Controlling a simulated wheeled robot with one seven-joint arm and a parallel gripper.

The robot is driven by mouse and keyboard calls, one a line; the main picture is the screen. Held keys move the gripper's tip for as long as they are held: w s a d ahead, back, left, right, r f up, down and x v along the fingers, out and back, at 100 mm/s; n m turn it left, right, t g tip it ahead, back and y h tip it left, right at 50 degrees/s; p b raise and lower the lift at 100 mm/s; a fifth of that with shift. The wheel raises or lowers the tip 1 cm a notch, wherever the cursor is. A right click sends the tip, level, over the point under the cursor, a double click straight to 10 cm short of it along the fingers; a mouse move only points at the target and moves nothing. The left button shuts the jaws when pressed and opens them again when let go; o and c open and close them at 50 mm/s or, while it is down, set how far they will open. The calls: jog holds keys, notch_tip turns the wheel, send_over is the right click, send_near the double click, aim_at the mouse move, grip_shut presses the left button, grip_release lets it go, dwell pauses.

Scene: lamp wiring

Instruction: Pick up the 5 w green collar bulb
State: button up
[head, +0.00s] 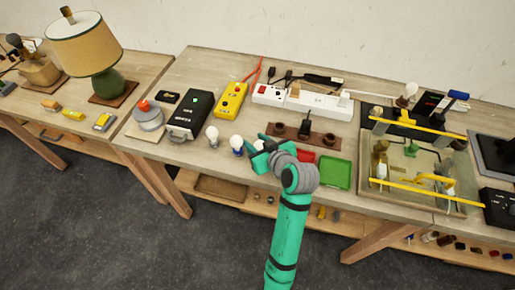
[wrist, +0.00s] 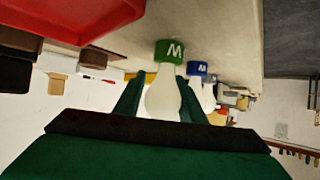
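The green collar bulb (wrist: 162,95) has white glass and a green collar marked with a W. In the wrist view it lies between the two fingers of my gripper (wrist: 161,92), its collar beyond the fingertips. The fingers flank the glass closely; whether they press on it I cannot tell. In the head view my gripper (head: 262,153) is at the table's front edge area, and only the top of this bulb (head: 258,144) shows there. A blue collar bulb (head: 237,143) stands just left of it; it also shows behind in the wrist view (wrist: 197,72).
Another white bulb (head: 212,134) stands further left, near a black box (head: 190,115). A red tray (head: 303,156) and a green tray (head: 335,173) lie right of my gripper. A brown socket block (head: 322,138) and white power strip (head: 318,104) are behind.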

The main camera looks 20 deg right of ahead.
jog(key=shift+s, duration=0.3)
jog(key=c, duration=0.7)
jog(key=shift+s+a, duration=0.15)
